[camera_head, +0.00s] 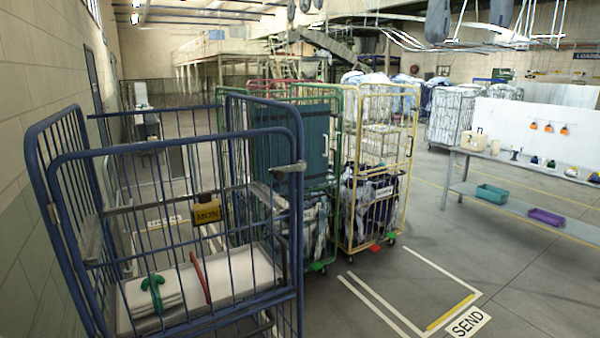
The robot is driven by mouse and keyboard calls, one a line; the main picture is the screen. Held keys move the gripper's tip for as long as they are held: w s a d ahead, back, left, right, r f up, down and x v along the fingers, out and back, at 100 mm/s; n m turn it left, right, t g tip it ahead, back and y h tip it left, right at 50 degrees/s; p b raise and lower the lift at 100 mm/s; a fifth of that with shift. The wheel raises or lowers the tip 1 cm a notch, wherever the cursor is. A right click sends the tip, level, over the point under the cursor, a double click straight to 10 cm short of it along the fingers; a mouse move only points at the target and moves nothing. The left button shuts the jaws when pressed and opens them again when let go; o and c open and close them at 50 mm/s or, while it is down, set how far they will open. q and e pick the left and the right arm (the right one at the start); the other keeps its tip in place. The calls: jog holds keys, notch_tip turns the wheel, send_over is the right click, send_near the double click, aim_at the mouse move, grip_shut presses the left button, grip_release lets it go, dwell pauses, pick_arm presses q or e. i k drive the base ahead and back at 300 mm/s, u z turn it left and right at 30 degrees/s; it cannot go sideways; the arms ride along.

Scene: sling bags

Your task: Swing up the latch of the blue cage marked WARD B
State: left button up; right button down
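A blue cage (175,147) stands close in front of me at the left. A dark yellow tag (207,212) on its bars reads MON. I cannot read WARD B on any cage. A grey metal fitting (287,168) sits at the blue cage's right upper corner; it may be the latch, but I cannot tell its position for certain. Neither of my grippers is in view.
A green cage (338,150) and a yellow cage (412,150) with bagged linen stand behind to the right. A grey table (465,155) with a teal bin (492,194) and purple bin (546,216) on its shelf is at right. Floor near the SEND mark (467,322) is clear.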

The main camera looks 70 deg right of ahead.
aim_at(279, 172)
jog(key=z, duration=2.6)
jog(key=k, duration=0.45)
jog(key=z, duration=0.65)
jog(key=i, duration=0.8)
jog(key=u, duration=0.75)
